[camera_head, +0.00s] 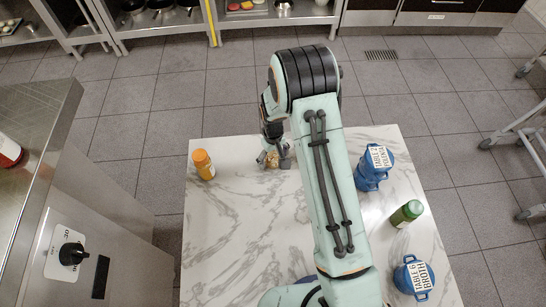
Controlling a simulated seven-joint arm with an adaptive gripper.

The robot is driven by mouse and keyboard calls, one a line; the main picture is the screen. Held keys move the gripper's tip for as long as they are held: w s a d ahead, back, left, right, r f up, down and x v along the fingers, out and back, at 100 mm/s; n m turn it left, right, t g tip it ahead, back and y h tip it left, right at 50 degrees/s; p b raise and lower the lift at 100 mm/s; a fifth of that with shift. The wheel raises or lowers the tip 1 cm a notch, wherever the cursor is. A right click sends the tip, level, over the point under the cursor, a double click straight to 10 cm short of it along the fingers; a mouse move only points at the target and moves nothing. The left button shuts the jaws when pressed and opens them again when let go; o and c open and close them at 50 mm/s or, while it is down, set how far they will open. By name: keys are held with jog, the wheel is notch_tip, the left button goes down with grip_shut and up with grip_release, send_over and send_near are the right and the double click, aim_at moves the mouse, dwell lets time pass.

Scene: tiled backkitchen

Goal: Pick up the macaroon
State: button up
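A small tan-brown item (272,161), which looks like the macaroon, lies at the far edge of the marble-topped table (225,250). It is mostly covered by my gripper (273,159), which points down over it with a finger on either side. From this height I cannot tell whether the fingers touch the item or stand apart from it. My arm reaches over the middle of the table and hides part of the top.
An orange bottle (203,164) stands left of my gripper. On the right are a labelled blue pot (371,172), a green-capped bottle (406,213) and another labelled blue pot (413,277). The front-left tabletop is clear. A steel counter (50,130) stands at the left.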

jog(key=c, duration=0.7)
